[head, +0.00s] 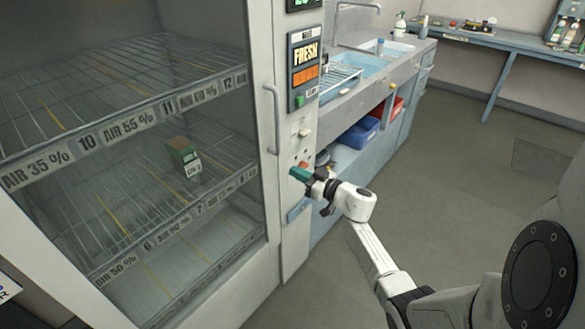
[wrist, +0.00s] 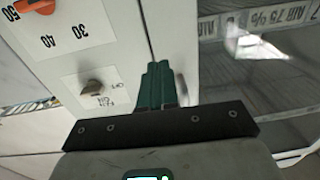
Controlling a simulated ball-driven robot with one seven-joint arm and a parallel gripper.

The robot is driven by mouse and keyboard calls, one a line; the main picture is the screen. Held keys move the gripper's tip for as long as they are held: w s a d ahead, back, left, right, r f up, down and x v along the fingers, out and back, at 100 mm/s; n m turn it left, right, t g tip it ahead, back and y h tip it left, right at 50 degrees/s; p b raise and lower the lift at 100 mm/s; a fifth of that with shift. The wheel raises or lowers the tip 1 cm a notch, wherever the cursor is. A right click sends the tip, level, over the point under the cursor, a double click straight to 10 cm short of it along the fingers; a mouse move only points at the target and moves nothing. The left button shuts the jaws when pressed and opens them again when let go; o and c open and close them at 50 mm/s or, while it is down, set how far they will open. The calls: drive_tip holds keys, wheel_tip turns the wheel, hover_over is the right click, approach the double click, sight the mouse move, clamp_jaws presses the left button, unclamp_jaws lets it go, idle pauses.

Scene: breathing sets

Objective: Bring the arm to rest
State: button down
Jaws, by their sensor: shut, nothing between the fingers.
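My gripper (head: 301,174) shows in the head view at the cabinet's front panel, just below and beside the red knob (head: 303,164). Its teal fingers are together with nothing between them. In the wrist view the shut fingers (wrist: 159,84) point at the seam between the pale panel and the glass door. A dial with numbers and an orange-red knob (wrist: 35,6) is at the upper left there, and a small grey switch (wrist: 92,87) lies left of the fingers. I cannot tell whether the fingertips touch the panel. My white arm reaches in from the lower right.
The glass-door cabinet (head: 281,240) fills the left, with a handle (head: 273,118) and wire shelves holding a small green box (head: 183,153). A sink counter (head: 385,78) with blue and red bins stands behind. A blue bench (head: 500,42) is at the back. Floor (head: 430,160) on the right is clear.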

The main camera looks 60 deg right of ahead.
drive_tip(key=s+a+p, duration=0.1)
drive_tip(key=s, duration=0.6)
drive_tip(key=shift+s+a, duration=0.25)
drive_tip(key=shift+s, duration=0.05)
